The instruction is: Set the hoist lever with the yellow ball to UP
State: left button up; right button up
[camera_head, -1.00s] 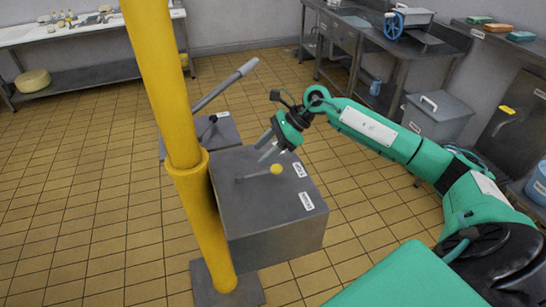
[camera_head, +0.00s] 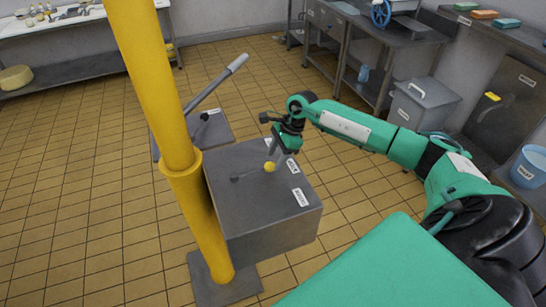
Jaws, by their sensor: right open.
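The hoist lever's yellow ball (camera_head: 269,167) shows on top of the grey metal box (camera_head: 262,241). Its thin grey rod runs left from the ball to a pivot on the box top. My left gripper is out of view.
A thick yellow post (camera_head: 180,175) stands close at the box's left side. Behind is a second grey box (camera_head: 208,132) with a long grey-handled lever (camera_head: 216,84). A lidded grey bin (camera_head: 424,105) and steel counters stand at the back right. Tiled floor is clear at left.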

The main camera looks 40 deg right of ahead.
aim_at(259, 171)
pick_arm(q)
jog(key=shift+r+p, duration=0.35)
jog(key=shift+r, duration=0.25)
pick_arm(e)
jog(key=shift+x, duration=1.4)
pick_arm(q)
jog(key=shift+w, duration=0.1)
pick_arm(e)
jog(key=shift+c, duration=0.4)
